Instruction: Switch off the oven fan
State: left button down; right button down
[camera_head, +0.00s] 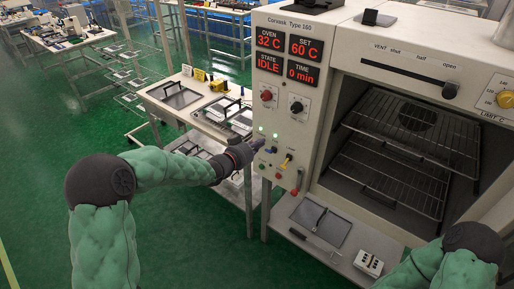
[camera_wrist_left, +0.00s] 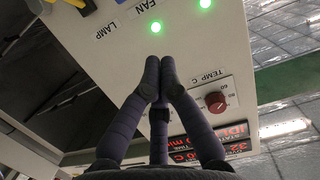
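The oven (camera_head: 325,40) has its control panel on the left side; its display (camera_head: 286,55) reads OVEN 32 C, SET 60 C, STATE IDLE, TIME 0 min. Contact cannot be told. My right gripper is out of view.
A red knob (camera_head: 266,96) and a black knob (camera_head: 297,107) sit above the lamps. The oven chamber is open, with wire racks (camera_head: 410,140) inside. A shelf below holds a flat tray (camera_head: 321,219) and a white block (camera_head: 368,263). A bench (camera_head: 196,97) stands behind my left arm.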

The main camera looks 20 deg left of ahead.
aim_at(275, 134)
pick_arm(q)
jog(key=b+x, duration=0.1)
jog(key=x, duration=0.5)
jog(key=shift+w+d+f, duration=0.1)
jog(key=shift+w, duration=0.15)
jog(key=f, duration=0.1)
jog(key=f+b, duration=0.1)
jog(key=shift+s+a+f, duration=0.2)
jog(key=shift+s+f, duration=0.05)
jog(key=shift+s, duration=0.15)
jog(key=shift+s+a+f+b, duration=0.1)
jog(key=shift+s+f+b, duration=0.15)
jog(key=shift+f+b, duration=0.15)
